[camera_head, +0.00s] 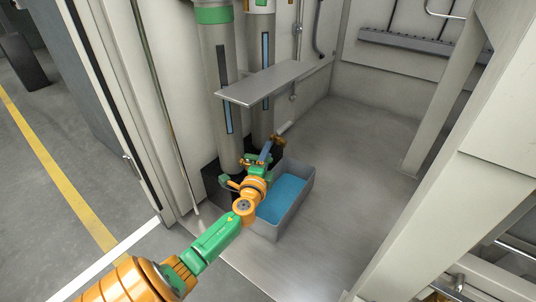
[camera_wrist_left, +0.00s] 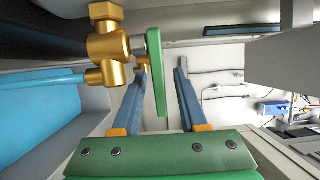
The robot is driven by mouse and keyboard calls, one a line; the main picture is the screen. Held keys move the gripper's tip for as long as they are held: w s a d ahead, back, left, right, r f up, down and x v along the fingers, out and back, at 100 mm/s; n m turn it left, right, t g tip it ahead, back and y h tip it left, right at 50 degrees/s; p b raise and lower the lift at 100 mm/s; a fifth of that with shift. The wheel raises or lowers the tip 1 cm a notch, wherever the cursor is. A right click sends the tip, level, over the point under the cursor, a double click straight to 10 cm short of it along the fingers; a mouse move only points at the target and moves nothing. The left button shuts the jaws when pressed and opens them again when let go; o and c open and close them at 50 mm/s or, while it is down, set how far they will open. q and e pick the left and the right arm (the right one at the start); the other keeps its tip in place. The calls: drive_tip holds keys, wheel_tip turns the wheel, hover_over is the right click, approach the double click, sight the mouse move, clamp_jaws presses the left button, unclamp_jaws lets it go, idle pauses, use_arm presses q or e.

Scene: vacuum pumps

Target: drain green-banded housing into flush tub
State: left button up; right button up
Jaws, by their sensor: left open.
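The green-banded housing (camera_head: 222,85) is a tall grey cylinder with a green band near its top and a narrow blue sight strip. The grey flush tub (camera_head: 302,205) stands on the floor before the housings and holds blue liquid. My left gripper (camera_head: 266,149) is over the tub's back left side, beside a brass valve (camera_head: 279,140). In the left wrist view, its blue fingers are open around a green lever (camera_wrist_left: 155,75) on a brass drain valve (camera_wrist_left: 108,47). A blue streak (camera_wrist_left: 45,80) runs from the valve's spout toward the tub. Finger contact with the lever is unclear.
A second grey housing (camera_head: 263,85) stands right of the green-banded one. A metal shelf (camera_head: 265,83) juts out above the tub. A pale frame post (camera_head: 440,110) stands at the right. The floor (camera_head: 365,150) between tub and post is clear.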

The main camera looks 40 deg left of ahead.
use_arm(q)
drive_tip(key=shift+w+a, duration=0.25)
drive_tip(key=shift+w, duration=0.1)
clamp_jaws()
idle(1.2)
